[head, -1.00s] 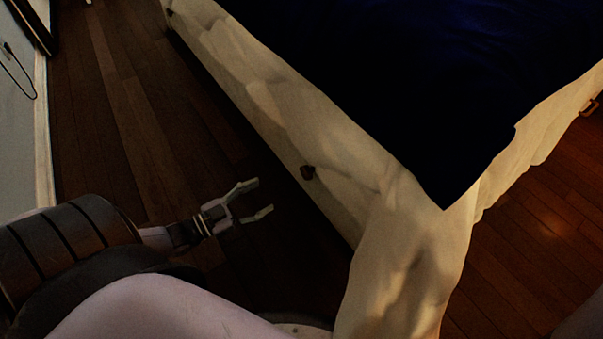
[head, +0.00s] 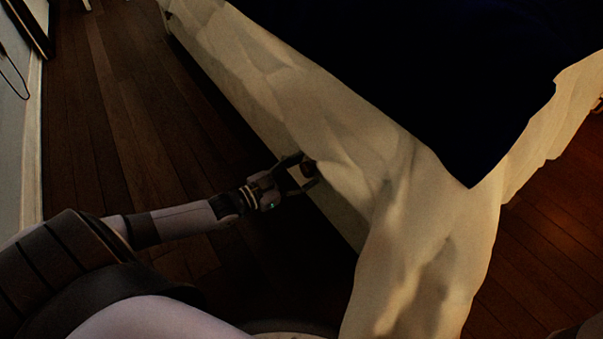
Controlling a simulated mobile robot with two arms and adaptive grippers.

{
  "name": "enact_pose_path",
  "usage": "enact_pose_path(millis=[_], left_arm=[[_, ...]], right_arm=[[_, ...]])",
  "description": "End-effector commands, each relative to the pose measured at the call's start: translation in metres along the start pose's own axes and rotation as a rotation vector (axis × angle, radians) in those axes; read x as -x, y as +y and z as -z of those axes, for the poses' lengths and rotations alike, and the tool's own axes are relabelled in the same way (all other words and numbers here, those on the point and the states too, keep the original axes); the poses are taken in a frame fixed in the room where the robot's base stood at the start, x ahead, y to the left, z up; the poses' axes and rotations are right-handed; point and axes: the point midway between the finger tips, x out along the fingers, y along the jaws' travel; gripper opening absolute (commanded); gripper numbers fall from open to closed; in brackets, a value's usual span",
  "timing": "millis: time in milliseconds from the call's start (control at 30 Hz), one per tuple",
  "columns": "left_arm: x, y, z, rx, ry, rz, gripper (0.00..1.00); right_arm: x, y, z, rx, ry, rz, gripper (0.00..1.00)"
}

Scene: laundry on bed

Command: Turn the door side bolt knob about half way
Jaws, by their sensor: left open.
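A small dark brown knob (head: 309,168) sticks out from the side of the bed, partly covered by my gripper. My left gripper (head: 305,175) is at the knob, its two fingers apart with one on either side of it. I cannot tell whether the fingers touch the knob. My right gripper does not show. No door is clearly recognisable in the head view.
The bed has pale draped fabric (head: 420,240) and a dark blue cover (head: 440,90) on top. The fabric hangs close to the right of the knob. The dark wooden floor (head: 110,140) left of the bed is clear.

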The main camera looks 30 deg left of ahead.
Motion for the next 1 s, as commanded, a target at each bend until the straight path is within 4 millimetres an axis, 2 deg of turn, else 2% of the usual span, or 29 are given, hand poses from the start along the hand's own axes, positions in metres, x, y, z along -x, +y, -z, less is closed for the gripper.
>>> enact_pose_path(millis=[100, 800, 1000], left_arm=[[0.0002, 0.0001, 0.0001, 0.0, 0.0, 0.0, 0.54], [0.0006, 0.0001, -0.0003, 0.0, 0.0, 0.0, 0.08], [0.0006, -0.0001, 0.0007, -0.014, 0.0, 0.0, 0.08]], right_arm=[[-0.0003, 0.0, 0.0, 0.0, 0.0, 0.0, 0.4], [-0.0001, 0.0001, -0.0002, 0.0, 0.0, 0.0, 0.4], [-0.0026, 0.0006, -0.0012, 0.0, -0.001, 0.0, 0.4]])
